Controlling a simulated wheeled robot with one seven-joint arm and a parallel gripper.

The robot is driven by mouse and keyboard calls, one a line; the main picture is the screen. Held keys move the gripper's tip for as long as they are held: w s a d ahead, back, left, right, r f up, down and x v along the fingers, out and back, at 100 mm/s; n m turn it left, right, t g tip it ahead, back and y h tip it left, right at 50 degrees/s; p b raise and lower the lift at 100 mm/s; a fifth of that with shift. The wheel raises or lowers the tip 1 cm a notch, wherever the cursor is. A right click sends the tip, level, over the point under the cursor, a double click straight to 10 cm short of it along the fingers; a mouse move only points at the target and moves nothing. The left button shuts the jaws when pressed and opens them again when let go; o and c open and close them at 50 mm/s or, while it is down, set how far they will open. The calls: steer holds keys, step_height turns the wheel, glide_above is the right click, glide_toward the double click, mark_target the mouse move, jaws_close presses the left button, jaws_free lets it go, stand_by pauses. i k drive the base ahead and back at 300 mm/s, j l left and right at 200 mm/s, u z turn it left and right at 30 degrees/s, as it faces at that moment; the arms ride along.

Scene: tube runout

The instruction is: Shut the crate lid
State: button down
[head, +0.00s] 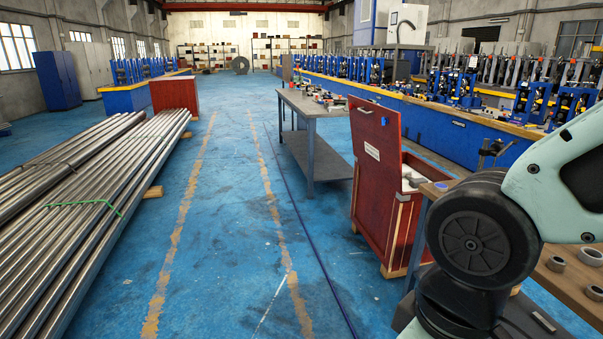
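A red crate (412,215) stands on the blue floor right of centre, on a wooden base. Its red lid (376,180) is open, standing nearly upright and tilted, with its broad face toward the left aisle and a small pale label on it. Some pale contents show inside the crate's opening (410,178). My arm's pale green and black links fill the right side and hide part of the crate's right side. My gripper is not in view.
A wooden-topped bench (560,280) with metal rings stands at the right, close to my arm. A grey worktable (312,108) with small parts stands behind the crate. Steel tubes (90,190) lie stacked at the left. The blue aisle (235,230) between is clear.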

mark_target(379, 146)
steer(key=i+l, duration=0.1)
steer(key=i, duration=0.35)
steer(key=i+l+u, duration=0.15)
steer(key=i, duration=0.25)
steer(key=i+l, duration=0.1)
steer(key=i, duration=0.35)
steer(key=i+l+z, duration=0.35)
steer(key=i+l, duration=0.15)
steer(key=l, duration=0.1)
